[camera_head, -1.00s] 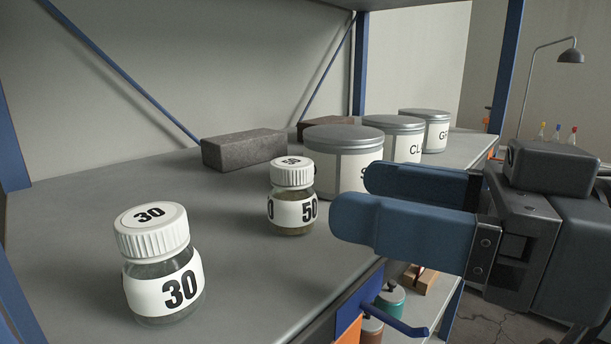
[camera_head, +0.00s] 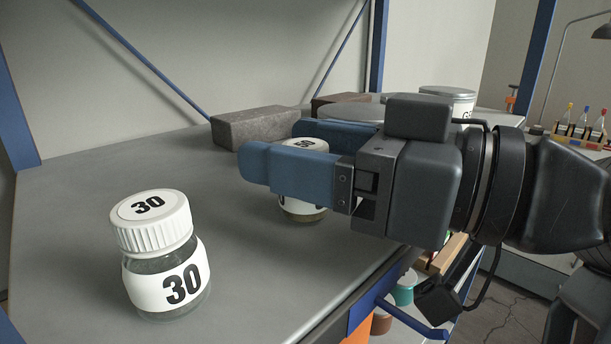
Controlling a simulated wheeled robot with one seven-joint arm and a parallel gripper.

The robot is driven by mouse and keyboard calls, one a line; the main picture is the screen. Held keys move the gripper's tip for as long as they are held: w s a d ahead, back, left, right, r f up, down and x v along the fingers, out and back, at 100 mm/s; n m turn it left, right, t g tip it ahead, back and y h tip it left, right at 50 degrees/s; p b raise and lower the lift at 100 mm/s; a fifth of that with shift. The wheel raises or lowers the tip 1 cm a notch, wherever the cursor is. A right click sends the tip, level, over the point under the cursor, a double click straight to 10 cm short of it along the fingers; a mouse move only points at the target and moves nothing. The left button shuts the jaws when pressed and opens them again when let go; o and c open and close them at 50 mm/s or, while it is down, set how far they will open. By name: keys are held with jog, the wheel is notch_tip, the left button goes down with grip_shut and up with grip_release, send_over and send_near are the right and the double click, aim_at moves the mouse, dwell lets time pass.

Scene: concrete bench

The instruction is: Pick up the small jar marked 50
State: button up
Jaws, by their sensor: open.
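The small jar marked 50 (camera_head: 303,208) stands upright on the grey shelf (camera_head: 90,220), with 50 on its white lid and a white label around its body. My gripper (camera_head: 265,150) is open, with its blue fingers reaching left, one on the near side of the jar and one on the far side. The near finger hides the middle of the jar; the top of the lid and the jar's base show. I cannot tell whether the fingers touch it. A larger-looking jar marked 30 (camera_head: 165,265) stands upright closer to the camera at the left.
A dark brick (camera_head: 255,128) lies behind the gripper, and a second brick (camera_head: 340,102) lies further back. Grey-lidded tins (camera_head: 447,95) stand behind my gripper, mostly hidden. A blue hook (camera_head: 410,318) juts out below the shelf's front edge.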

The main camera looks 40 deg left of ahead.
jog(key=c, duration=1)
jog(key=shift+r, duration=0.1)
jog(key=shift+c, duration=0.2)
